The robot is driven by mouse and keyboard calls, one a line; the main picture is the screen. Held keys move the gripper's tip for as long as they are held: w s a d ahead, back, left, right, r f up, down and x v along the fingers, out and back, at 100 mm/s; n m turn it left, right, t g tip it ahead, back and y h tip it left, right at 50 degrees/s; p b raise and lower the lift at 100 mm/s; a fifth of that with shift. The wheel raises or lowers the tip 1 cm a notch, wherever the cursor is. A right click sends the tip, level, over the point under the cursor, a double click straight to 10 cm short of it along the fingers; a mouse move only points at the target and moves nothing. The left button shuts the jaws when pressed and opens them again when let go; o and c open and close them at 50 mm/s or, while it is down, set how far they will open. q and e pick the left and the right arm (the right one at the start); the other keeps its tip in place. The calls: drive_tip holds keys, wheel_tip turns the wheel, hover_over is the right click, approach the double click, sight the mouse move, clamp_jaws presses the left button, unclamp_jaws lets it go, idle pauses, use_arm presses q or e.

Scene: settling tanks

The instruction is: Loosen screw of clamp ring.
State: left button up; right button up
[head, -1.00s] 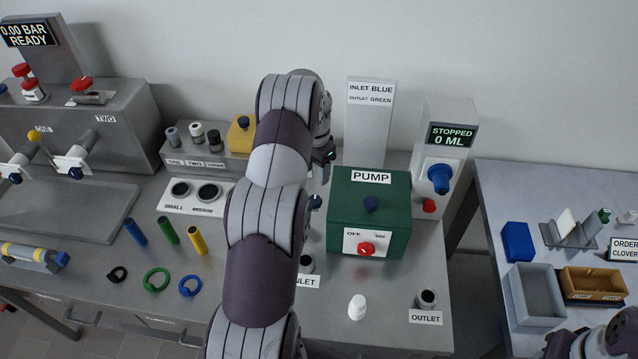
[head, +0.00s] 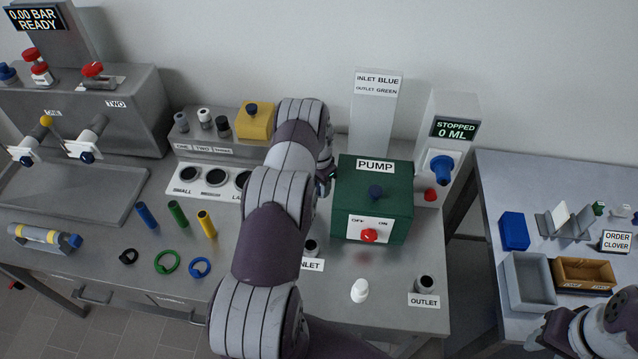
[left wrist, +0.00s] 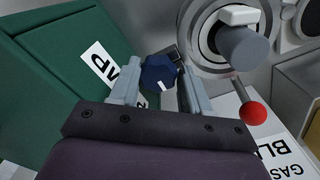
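In the left wrist view a dark blue screw knob (left wrist: 160,73) sits beside the green pump box (left wrist: 45,80). My left gripper (left wrist: 160,92) has its two fingers apart, with the knob between them near the fingertips. I cannot tell whether either finger touches it. The clamp ring itself is not clearly visible behind the knob and fingers. In the head view my left gripper (head: 326,180) is at the left side of the green pump box (head: 372,190), and my arm hides the knob. My right gripper (head: 548,330) is partly in view at the bottom right, its fingers unclear.
Close by in the wrist view are a grey round fitting (left wrist: 235,45) and a red ball lever (left wrist: 253,113). A white bottle-like piece (head: 360,290) stands before the pump. Green (head: 167,263) and blue (head: 200,267) rings lie at left. A grey bin (head: 528,281) stands on the right table.

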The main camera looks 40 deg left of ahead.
use_arm(q)
drive_tip(key=shift+d, duration=0.1)
drive_tip(key=c, duration=0.5)
drive_tip(key=shift+w, duration=0.1)
